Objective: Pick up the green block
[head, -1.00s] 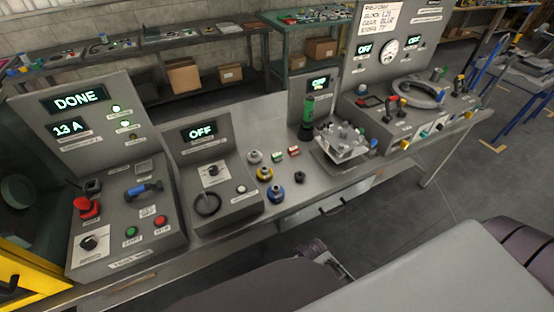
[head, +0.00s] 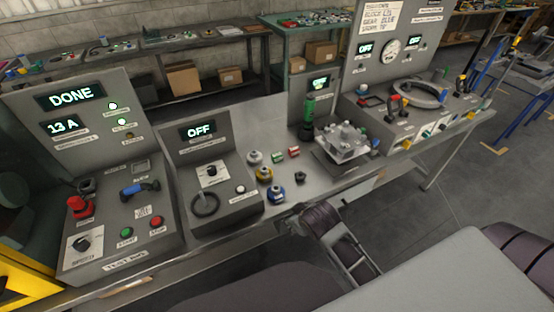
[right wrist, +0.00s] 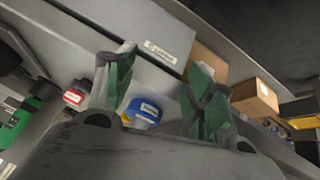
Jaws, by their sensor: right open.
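The small green block (head: 278,157) lies on the grey bench, just left of a red block (head: 293,152) and behind the gears. My left gripper is out of view.
The OFF panel box (head: 210,190) rises to the left, and a fixture with a clear plate (head: 342,143) stands to the right. A green cylinder (head: 309,108) is behind.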

